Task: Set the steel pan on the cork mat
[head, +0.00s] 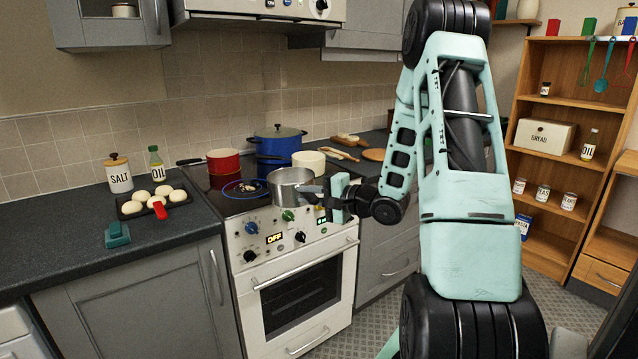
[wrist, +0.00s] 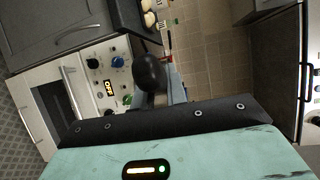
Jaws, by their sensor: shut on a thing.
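The steel pan (head: 290,190) shows in the head view at the front right of the stove, upright, its lower part overlapping the stove's front edge. My gripper (head: 328,194) is at its right side, shut on its handle. The pan appears held in the air, though its exact height is hard to tell. In the wrist view a dark rounded shape (wrist: 148,72) sits by my fingers; I cannot tell what part it is. A flat round brown mat, seemingly the cork mat (head: 373,155), lies on the counter right of the stove, with my arm partly in front.
On the stove stand a red pan (head: 223,162), a blue pot (head: 277,143) and a cream pot (head: 309,162).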

